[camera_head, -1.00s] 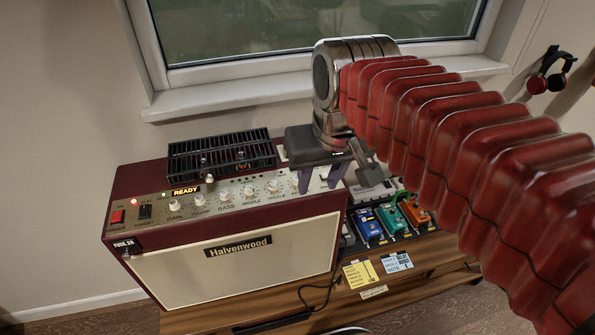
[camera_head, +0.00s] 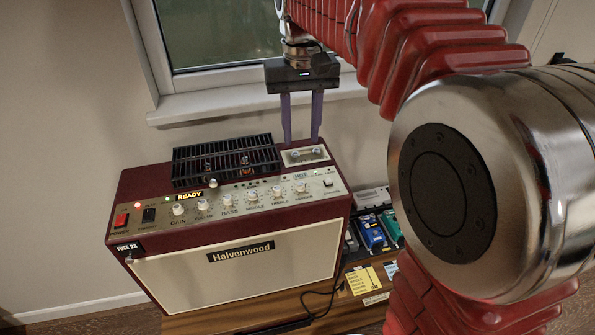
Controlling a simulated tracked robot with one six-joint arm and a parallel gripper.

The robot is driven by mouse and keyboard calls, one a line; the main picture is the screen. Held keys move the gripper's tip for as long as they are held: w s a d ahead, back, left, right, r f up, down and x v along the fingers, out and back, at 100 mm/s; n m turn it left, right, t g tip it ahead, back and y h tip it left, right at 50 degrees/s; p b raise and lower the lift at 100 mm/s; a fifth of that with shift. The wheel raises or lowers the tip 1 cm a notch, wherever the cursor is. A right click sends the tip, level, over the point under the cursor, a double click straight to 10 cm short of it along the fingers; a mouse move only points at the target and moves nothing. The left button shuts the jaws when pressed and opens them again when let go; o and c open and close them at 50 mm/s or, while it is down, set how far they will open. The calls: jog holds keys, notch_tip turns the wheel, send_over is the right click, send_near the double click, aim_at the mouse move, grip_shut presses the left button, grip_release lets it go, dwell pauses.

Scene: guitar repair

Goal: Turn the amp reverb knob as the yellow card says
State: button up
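The maroon amp (camera_head: 155,229) stands on a wooden bench. Its front panel carries a row of white knobs. The rightmost one, apparently the reverb knob (camera_head: 302,189), is in clear view. Its pointer direction is too small to read. The yellow card (camera_head: 362,281) lies at the bench front, right of the amp; its text is too small to read. My gripper (camera_head: 302,139) points down above the back right of the amp top. Its two purple-grey fingers are apart with nothing between them. The gripper is above and behind the reverb knob, apart from it.
A black slotted grille (camera_head: 226,160) and a small plate with two round fittings (camera_head: 305,154) are on the amp top. A lit READY display (camera_head: 188,195) is on the panel. A blue pedal (camera_head: 371,232) stands to the right. My arm hides much of the right side.

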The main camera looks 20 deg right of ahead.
aim_at(301, 183)
jog(key=shift+f, duration=0.1)
notch_tip(301, 183, down, 14)
jog(key=shift+r, duration=0.2)
dwell(0.7)
jog(key=shift+c, duration=0.3)
grip_shut()
